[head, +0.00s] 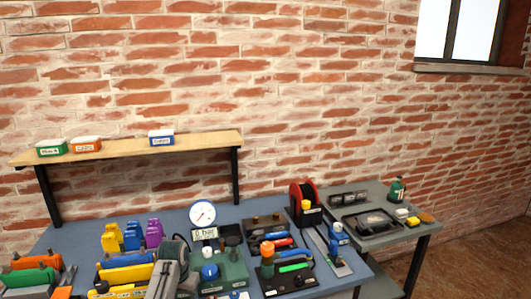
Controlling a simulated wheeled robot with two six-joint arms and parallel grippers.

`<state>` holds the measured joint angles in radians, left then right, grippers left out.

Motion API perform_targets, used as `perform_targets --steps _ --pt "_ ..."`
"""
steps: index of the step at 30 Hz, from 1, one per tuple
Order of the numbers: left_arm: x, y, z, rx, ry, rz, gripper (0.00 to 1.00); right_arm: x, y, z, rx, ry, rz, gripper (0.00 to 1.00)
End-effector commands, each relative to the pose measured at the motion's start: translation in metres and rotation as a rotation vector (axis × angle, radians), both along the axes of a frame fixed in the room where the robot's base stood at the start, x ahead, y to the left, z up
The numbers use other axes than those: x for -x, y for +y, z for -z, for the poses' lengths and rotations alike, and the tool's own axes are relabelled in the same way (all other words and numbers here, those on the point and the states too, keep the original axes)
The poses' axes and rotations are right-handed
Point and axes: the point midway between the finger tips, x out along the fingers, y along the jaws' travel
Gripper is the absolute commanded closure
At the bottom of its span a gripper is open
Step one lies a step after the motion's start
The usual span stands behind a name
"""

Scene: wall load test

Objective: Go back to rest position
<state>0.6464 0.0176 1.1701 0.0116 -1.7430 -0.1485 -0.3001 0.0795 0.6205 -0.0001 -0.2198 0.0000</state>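I see no gripper of mine for certain in the head view. A grey angular part (167,272) rises from the bottom edge in front of the blue workbench (80,238), left of the middle. I cannot tell whether it belongs to one of my arms, and no fingertips show on it. The task names no object to handle.
The bench is crowded with coloured tools, a round white gauge (202,213) and a green block (224,270). A wooden shelf (120,146) with three small labelled boxes stands behind. A grey side table (398,237) stands at right. Floor (480,255) beyond it looks clear.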

Motion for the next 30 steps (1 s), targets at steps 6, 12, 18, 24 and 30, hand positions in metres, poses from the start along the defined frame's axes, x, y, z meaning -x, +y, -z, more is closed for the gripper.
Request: perform_targets --steps 6,12,18,24,30 --pt "0.088 0.015 0.054 -0.025 -0.047 -0.036 0.46 0.002 0.0 0.0 0.0 0.003 0.0 0.64" --pt "0.177 0.023 0.076 -0.045 -0.1 -0.056 0.46 0.001 0.0 0.0 0.0 0.002 0.0 0.64" --pt "0.27 0.026 0.073 -0.061 -0.151 -0.066 0.46 0.001 0.0 0.0 0.0 0.002 0.0 0.64" --pt "0.341 0.026 0.052 -0.067 -0.194 -0.065 0.46 0.0 0.0 0.0 0.0 0.001 0.0 0.64" --pt "0.382 0.024 0.032 -0.065 -0.219 -0.064 0.46 0.0 0.0 0.0 0.0 0.001 0.0 0.64"
